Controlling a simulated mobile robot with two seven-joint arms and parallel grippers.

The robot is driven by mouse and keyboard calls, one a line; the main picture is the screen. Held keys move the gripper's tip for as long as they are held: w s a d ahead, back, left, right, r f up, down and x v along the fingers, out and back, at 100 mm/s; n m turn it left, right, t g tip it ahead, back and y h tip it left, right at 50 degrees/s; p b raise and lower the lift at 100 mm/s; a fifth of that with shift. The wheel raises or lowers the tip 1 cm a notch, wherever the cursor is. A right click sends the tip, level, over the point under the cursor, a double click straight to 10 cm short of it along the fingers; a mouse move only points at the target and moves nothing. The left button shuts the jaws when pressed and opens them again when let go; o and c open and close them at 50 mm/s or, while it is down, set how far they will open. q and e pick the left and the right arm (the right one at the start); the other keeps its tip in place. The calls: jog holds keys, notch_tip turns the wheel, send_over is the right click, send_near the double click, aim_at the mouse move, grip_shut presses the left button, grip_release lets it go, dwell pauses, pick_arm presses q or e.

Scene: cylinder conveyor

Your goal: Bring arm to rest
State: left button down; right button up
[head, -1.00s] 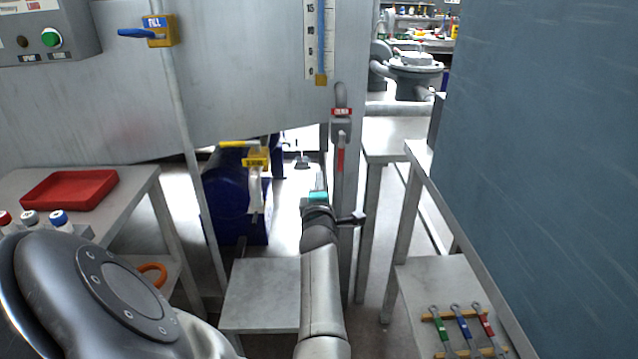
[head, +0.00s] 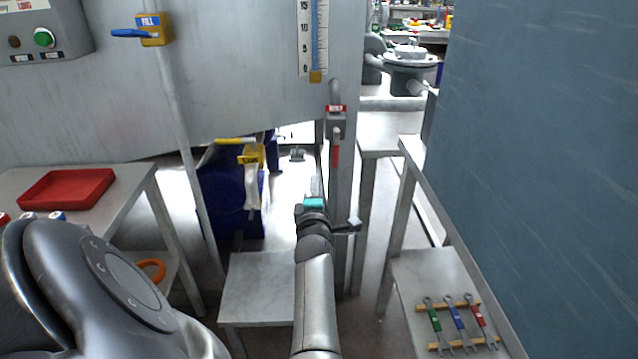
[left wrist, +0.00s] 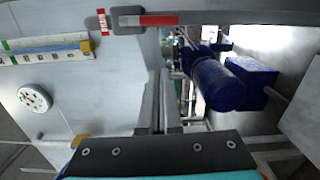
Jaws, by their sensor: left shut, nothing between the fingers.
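My left arm comes in from the lower left, and its forearm reaches up the middle of the head view. The left gripper (head: 315,190), with a teal band at its base, points away from me, beside the post with the red-handled valve (head: 336,135). Its fingers are small and partly hidden in the head view. In the left wrist view the two fingers (left wrist: 160,85) lie together, shut and empty. My right gripper is in neither view.
A red tray (head: 66,188) sits on the left table. A low metal table (head: 258,290) stands below my forearm. A blue motor (head: 225,190) is behind it. Several wrenches (head: 457,322) lie on a rack at the right, near a large blue-grey panel (head: 545,160).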

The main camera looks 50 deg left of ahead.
pick_arm(q)
jog(key=w+d+f+m+h+p, duration=0.25)
jog(key=d+f+m+h, duration=0.35)
jog(key=d+f+m, duration=0.65)
jog(key=s+d+f+m+g+h, duration=0.1)
jog(key=s+d+f+m+h, duration=0.2)
jog(key=f, duration=0.5)
jog(key=s+d+f+m+g+h, duration=0.25)
jog(key=s+d+f, duration=0.25)
jog(key=f, duration=0.3)
jog(key=s+d+f+m+g, duration=0.1)
jog(key=s+f+m, duration=0.3)
jog(key=s, duration=0.6)
jog(key=s+d+f+m+g+p, duration=0.1)
jog(key=s+d+f+m+g, duration=0.1)
jog(key=s, duration=0.9)
jog(key=s+d+f+m+g, duration=0.1)
jog(key=s+f+m+g, duration=0.3)
jog(key=s+f+m, duration=0.2)
jog(key=s+f+h, duration=0.1)
jog(key=s+f, duration=0.1)
jog(key=s, duration=0.2)
jog(key=shift+s+d+f+p, duration=0.25)
jog(key=shift+d+p, duration=0.05)
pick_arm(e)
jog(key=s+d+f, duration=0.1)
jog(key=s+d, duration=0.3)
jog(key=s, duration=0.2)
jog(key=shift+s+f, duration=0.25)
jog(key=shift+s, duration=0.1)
